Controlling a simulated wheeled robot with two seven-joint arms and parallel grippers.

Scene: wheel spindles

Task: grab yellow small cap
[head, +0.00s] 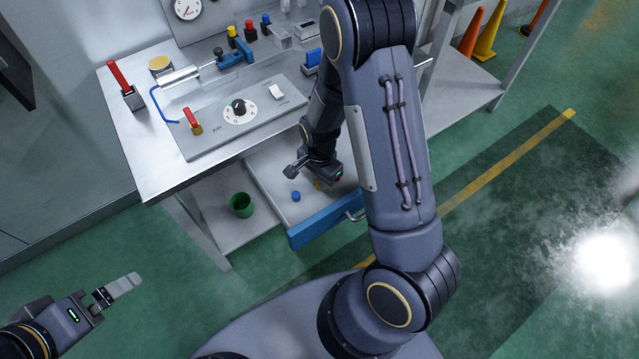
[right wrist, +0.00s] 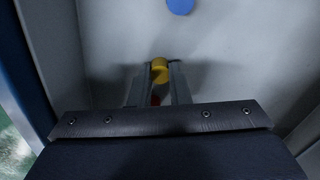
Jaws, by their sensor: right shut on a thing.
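The small yellow cap (right wrist: 159,66) shows between the fingertips of my right gripper (right wrist: 158,82) in the right wrist view. The gripper is shut on it, low inside the open drawer. In the head view the cap shows as a small yellow spot (head: 318,185) beside my right gripper (head: 312,178). A bit of red shows between the fingers below the cap in the wrist view; I cannot tell what it is. My left gripper (head: 122,290) is far off at the lower left, over the floor, holding nothing visible; its jaw gap is not clear.
A blue cap (head: 296,196) lies in the drawer (head: 325,222) near the gripper and shows in the wrist view (right wrist: 180,5). The drawer walls are close around. A green cup (head: 241,204) stands on the lower shelf. The workbench (head: 150,170) with a control panel is above.

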